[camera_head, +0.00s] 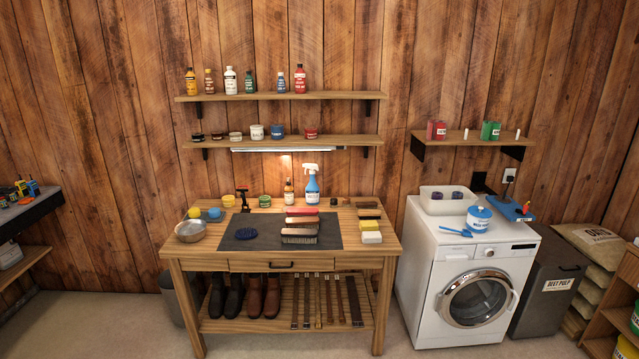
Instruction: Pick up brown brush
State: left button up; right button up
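A wooden workbench (385,262) stands against the plank wall with a dark mat (335,238) on its top. Several brushes lie one behind another at the mat's right part. The front one is a brown brush (299,231) with pale bristles along its front edge. Behind it is another brownish brush (301,220), and behind that a red-topped brush (301,211). Neither of my grippers is in view.
A metal bowl (191,231) sits at the bench's left. A blue spray bottle (312,185) stands behind the brushes. A washing machine (470,290) stands to the right. The floor in front shows clear.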

aim_at(309, 222)
jog(key=u, duration=0.3)
jog(key=i, duration=1.65)
jog(key=u, duration=0.25)
